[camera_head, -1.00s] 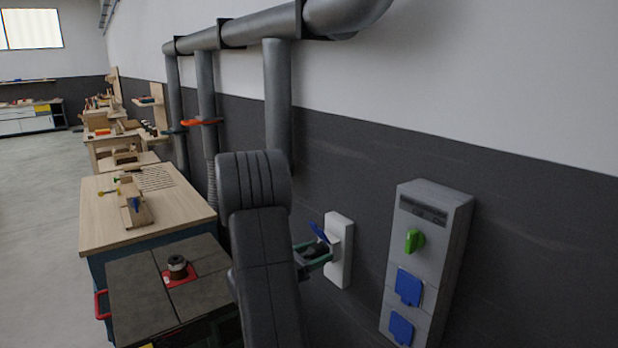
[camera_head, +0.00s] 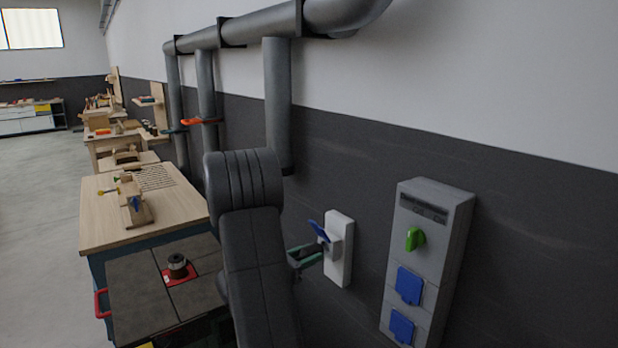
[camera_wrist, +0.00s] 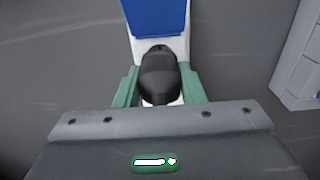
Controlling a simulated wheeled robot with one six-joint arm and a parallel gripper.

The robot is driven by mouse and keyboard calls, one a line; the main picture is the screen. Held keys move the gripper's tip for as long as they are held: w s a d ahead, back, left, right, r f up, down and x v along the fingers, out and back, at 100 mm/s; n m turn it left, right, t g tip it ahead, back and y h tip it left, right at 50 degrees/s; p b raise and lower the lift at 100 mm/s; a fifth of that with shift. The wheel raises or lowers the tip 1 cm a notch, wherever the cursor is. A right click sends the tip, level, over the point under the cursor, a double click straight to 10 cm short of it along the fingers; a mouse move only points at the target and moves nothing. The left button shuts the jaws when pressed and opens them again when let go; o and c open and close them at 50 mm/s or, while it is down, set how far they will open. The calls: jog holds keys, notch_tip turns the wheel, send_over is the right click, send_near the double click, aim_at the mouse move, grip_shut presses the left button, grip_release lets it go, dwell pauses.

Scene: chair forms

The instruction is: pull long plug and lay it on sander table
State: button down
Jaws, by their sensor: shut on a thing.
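The long plug (camera_wrist: 159,78) is black and sits between the green fingers of my gripper (camera_wrist: 159,90) in the wrist view. Its far end is at the white wall socket (camera_head: 340,262), below the raised blue lid (camera_head: 319,231). I cannot tell how deep it sits in the socket. In the head view my gripper (camera_head: 308,254) is beside the socket, partly behind my arm. The sander table (camera_head: 140,292) is a dark grey top at the lower left, with a spindle (camera_head: 177,266) on a red plate.
A grey switch box (camera_head: 432,250) with a green knob and blue lids is on the wall to the right. A wooden workbench (camera_head: 110,235) stands behind the sander. Grey pipes (camera_head: 277,100) run down the wall. Bare sander top lies left of the spindle.

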aim_at(297, 259)
jog(key=shift+v, duration=1.8)
jog(key=shift+b+v, duration=0.35)
jog(key=shift+v, duration=2.2)
